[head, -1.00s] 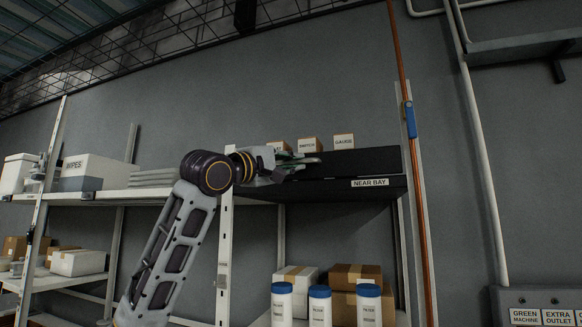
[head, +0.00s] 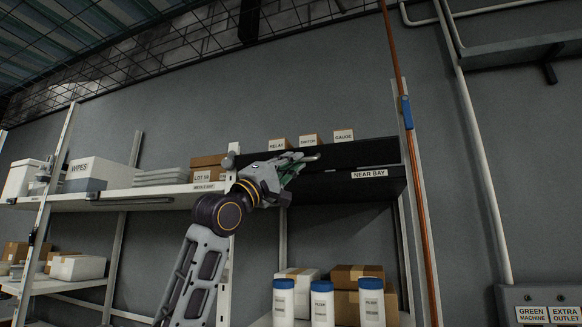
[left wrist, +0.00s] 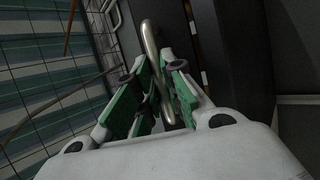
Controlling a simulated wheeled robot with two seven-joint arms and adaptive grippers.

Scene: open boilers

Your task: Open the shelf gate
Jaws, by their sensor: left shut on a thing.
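The shelf gate looks to be the long dark panel (head: 360,153) across the front of the upper right shelf bay, above the NEAR BAY label (head: 369,173). My left gripper (head: 305,160) is at the panel's left part, its arm rising from below. In the left wrist view, a shiny metal handle bar (left wrist: 151,45) runs between the green-padded fingers (left wrist: 160,92), which are shut on it. The dark panel (left wrist: 232,50) lies to the right of the bar there. My right gripper is not in view.
Small boxes labelled RELAY (head: 279,144), SWITCH (head: 309,140) and GAUGE (head: 343,136) show above the panel. A LOT 58 box (head: 208,174) sits left of my gripper. An orange pipe (head: 412,150) runs right of the bay. Blue-capped bottles (head: 322,303) stand below.

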